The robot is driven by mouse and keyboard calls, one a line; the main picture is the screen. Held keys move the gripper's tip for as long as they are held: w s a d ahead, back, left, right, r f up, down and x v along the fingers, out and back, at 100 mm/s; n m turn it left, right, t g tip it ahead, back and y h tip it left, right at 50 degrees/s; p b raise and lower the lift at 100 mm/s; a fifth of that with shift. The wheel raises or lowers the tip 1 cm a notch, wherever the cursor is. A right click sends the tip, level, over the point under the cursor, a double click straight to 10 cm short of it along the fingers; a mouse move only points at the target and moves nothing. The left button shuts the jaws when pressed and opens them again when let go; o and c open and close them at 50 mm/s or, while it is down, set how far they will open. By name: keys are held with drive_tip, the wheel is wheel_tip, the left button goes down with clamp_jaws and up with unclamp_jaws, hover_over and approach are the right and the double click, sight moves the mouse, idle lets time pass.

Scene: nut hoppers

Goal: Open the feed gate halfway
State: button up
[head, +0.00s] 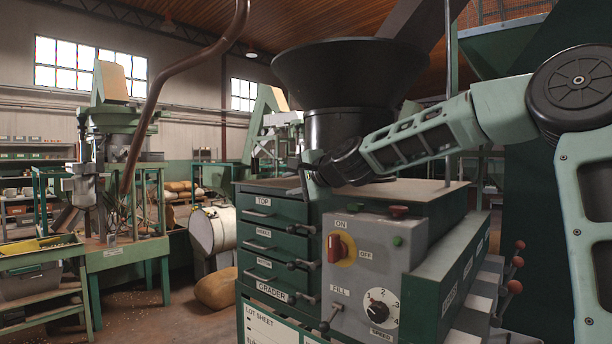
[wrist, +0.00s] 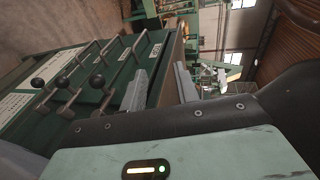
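The black hopper (head: 345,75) stands above the green grader cabinet (head: 275,225). My arm reaches in from the right, and my gripper (head: 312,170) is just below the hopper, over the cabinet's top edge. In the wrist view, the two grey fingers of my gripper (wrist: 160,78) stand apart with nothing seen between them. I cannot pick out the feed gate for certain; the hopper's lower outlet is partly hidden by my wrist. Levers with black ball knobs (head: 291,298) stick out at the cabinet's front; they also show in the wrist view (wrist: 97,81), left of the fingers.
A grey control panel (head: 365,270) with a red switch (head: 337,248) and a speed dial (head: 380,308) faces forward. Red-knobbed levers (head: 514,287) stand at the right. A white drum (head: 213,230), a sack (head: 216,290) and another green machine (head: 120,200) are to the left.

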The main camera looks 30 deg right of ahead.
drive_tip(key=d+r+m+h, duration=0.1)
drive_tip(key=d+r, duration=0.1)
drive_tip(key=d, duration=0.2)
drive_tip(key=d+r+m+t+h, duration=0.1)
drive_tip(key=d+m, duration=0.1)
drive_tip(key=d, duration=0.2)
drive_tip(key=d+r+m+t+h+b, duration=0.1)
drive_tip(key=d+r, duration=0.1)
drive_tip(key=d, duration=0.2)
drive_tip(key=shift+s+d+r+m, duration=0.2)
drive_tip(key=shift+s+r+m, duration=0.1)
drive_tip(key=shift+r+m, duration=0.1)
drive_tip(key=shift+w+r, duration=0.1)
drive_tip(key=w+p, duration=0.2)
drive_tip(key=w, duration=0.3)
drive_tip(key=w+p, duration=0.2)
drive_tip(key=w, duration=0.3)
drive_tip(key=w+f+p, duration=0.1)
drive_tip(key=w+p, duration=0.1)
drive_tip(key=w, duration=0.3)
drive_tip(key=shift+w+d+p, duration=0.3)
drive_tip(key=shift+p, duration=0.05)
drive_tip(key=shift+w+f, duration=0.25)
drive_tip(key=shift+w, duration=0.5)
clamp_jaws()
